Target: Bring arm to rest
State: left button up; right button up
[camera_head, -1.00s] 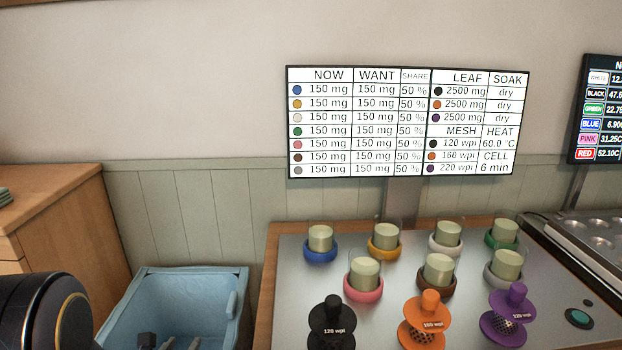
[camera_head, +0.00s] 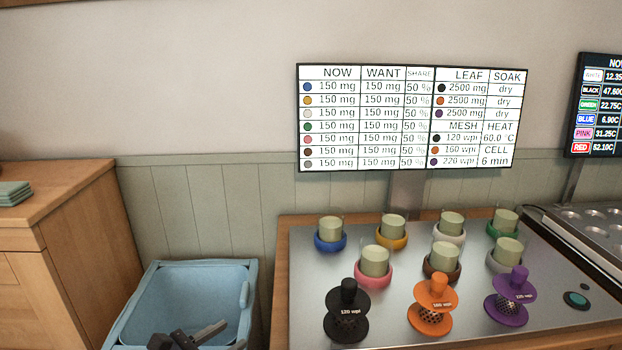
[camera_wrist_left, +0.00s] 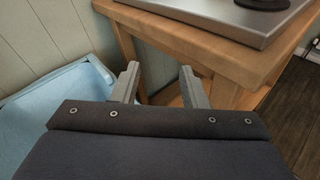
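My left gripper (camera_head: 198,335) shows at the bottom of the head view, in front of the blue bin (camera_head: 180,295). In the left wrist view its two grey fingers (camera_wrist_left: 160,85) stand wide apart with nothing between them. They are near the wooden leg and edge of the table, beside the bin. My right gripper is not in either view.
A metal-topped table (camera_head: 310,290) holds several cups in coloured rings and a black (camera_head: 346,312), an orange (camera_head: 432,305) and a purple infuser (camera_head: 510,297). A wooden cabinet (camera_head: 60,260) stands left. A results screen (camera_head: 412,117) is above the table.

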pick_arm(q)
jog(key=s+d+r+m+g+h, duration=0.2)
jog(key=s+m+g, duration=0.2)
jog(key=s+m, duration=0.35)
jog(key=s+d+r+m+g+h, duration=0.2)
jog(key=s+d+m+g, duration=0.1)
jog(key=s+m, duration=0.4)
jog(key=s+a+f+m+y, duration=0.5)
jog(key=a+m+y, duration=0.4)
jog(key=a+m, duration=0.1)
notch_tip(320, 180, up, 18)
jog(key=p, duration=1.7)
jog(key=shift+s+d+p, duration=0.15)
jog(key=shift+s+p, duration=0.05)
jog(key=shift+p, duration=0.1)
jog(key=shift+m, duration=0.25)
